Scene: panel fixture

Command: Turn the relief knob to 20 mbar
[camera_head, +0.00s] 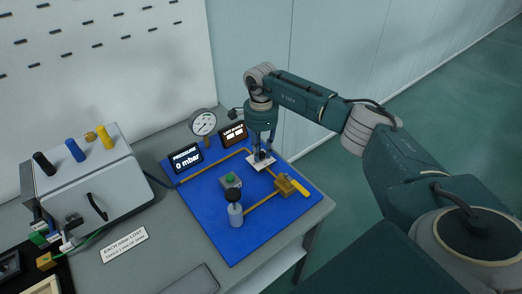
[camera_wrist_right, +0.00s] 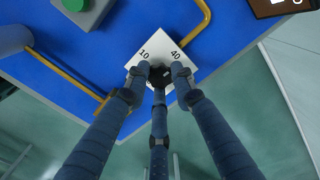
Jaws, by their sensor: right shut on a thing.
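The relief knob (camera_wrist_right: 160,80) is small and black, on a white dial plate (camera_head: 254,166) at the back right of the blue panel (camera_head: 217,215). In the right wrist view the plate (camera_wrist_right: 192,55) shows the marks 10 and 40; the rest of the scale and the knob's pointer are hidden. My right gripper (camera_head: 263,151) comes down from above with its fingers closed around the knob, also in the right wrist view (camera_wrist_right: 161,74). A black display (camera_head: 186,159) reads 0 mbar. My left gripper is not in view.
A round gauge (camera_head: 203,122) and a second dark display (camera_head: 233,134) stand behind. A green button (camera_head: 231,180), a black-topped grey cylinder (camera_head: 236,214) and a brass valve with a yellow handle (camera_head: 291,186) are nearby. A grey box (camera_head: 85,175) stands left.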

